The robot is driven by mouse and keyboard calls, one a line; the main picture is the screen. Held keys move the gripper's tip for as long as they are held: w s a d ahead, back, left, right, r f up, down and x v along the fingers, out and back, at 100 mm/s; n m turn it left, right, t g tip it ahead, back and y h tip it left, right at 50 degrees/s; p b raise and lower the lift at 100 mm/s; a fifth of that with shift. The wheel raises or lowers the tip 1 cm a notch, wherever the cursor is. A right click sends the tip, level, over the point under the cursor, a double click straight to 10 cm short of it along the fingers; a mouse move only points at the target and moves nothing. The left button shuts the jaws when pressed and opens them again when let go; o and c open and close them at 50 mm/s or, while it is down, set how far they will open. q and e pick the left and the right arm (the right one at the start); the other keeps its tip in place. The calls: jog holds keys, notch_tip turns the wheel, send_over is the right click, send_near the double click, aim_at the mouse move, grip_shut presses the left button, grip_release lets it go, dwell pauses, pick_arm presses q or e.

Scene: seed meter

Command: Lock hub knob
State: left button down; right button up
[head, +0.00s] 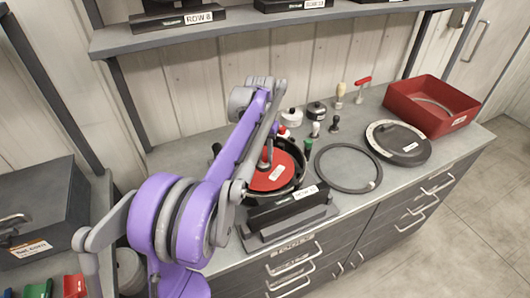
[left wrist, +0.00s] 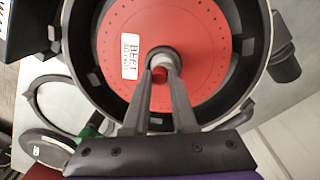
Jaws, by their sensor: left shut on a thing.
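The hub knob (left wrist: 159,69), a small red piece at the centre of the red seed plate (left wrist: 205,40), shows in the left wrist view between my fingertips. My left gripper (left wrist: 163,67) is shut on it. The red plate carries a white label and lies inside a black round meter housing (left wrist: 258,60). In the head view the red plate (head: 274,178) shows partly behind my purple left arm, and the knob is hard to make out. My right gripper is not in view.
A black ring (head: 348,168) and a dark round lid (head: 398,142) lie to the right. A red bin (head: 431,105) stands at the back right. Small knobs and tools stand behind the housing. A black labelled stand (head: 290,214) sits in front of it.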

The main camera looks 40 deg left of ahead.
aim_at(264, 156)
pick_arm(q)
jog(key=shift+m, duration=1.2)
jog(key=c, duration=0.7)
grip_release()
jog(key=r, duration=0.7)
jog(key=r+p, duration=0.1)
jog(key=r, duration=0.2)
jog(key=shift+a+r, duration=0.25)
jog(key=shift+r, duration=0.15)
